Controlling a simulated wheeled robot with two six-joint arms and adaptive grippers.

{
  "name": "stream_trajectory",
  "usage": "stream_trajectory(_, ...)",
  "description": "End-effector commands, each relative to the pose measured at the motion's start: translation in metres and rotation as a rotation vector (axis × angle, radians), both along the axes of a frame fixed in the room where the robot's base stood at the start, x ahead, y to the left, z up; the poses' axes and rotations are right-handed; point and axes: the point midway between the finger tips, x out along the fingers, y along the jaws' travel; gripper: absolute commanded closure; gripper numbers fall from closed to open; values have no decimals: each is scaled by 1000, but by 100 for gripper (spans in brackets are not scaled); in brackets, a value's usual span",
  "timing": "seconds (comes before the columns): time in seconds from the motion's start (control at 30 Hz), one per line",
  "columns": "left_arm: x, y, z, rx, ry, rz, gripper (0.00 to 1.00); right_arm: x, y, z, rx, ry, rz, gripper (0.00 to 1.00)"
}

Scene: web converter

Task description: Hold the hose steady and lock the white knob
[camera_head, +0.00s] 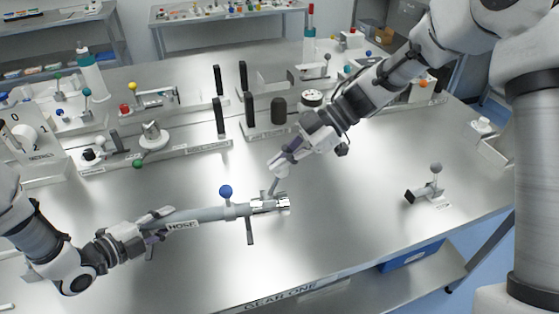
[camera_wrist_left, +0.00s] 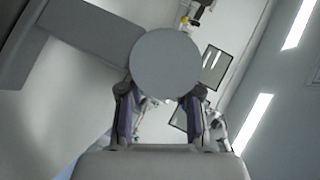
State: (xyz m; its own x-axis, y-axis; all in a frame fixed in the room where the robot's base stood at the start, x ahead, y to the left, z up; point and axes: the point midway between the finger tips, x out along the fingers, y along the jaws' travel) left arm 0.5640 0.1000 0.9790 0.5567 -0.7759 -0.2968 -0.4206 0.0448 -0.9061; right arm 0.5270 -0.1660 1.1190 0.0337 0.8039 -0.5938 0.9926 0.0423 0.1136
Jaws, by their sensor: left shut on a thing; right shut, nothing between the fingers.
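The grey hose (camera_head: 208,214), labelled HOSE, extends across the front of the bench. Its right end has a metal coupling (camera_head: 284,203), a blue ball knob (camera_head: 225,191) and a black lever (camera_head: 250,231). My left gripper (camera_head: 158,226) is shut on the hose's left end; the hose's round grey end face (camera_wrist_left: 167,63) fills the space between the fingers in the left wrist view. My right gripper (camera_head: 275,181) is shut and empty, its tips pointing down at the coupling. I cannot tell whether they touch it. I cannot make out a white knob there.
A small fixture with a grey ball knob (camera_head: 436,169) stands at right. Rows of fixtures with coloured knobs and black posts (camera_head: 219,115) stand behind the hose. A white dial panel (camera_head: 30,140) is at left. The bench front, labelled GEAR ONE, is clear.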

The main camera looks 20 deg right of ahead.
Motion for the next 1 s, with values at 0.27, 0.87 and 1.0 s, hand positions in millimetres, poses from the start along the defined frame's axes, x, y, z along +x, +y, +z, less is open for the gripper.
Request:
stream_trajectory(0.27,-4,0,-9,11,19,-2,100,-6,21,13,-3,-5,2,100)
stream_trajectory(0.87,-4,0,-9,11,18,-2,100,-12,-45,84,1,-6,0,100)
stream_trajectory(1.0,-4,0,-8,11,18,-3,100,-12,-45,85,0,-6,1,100)
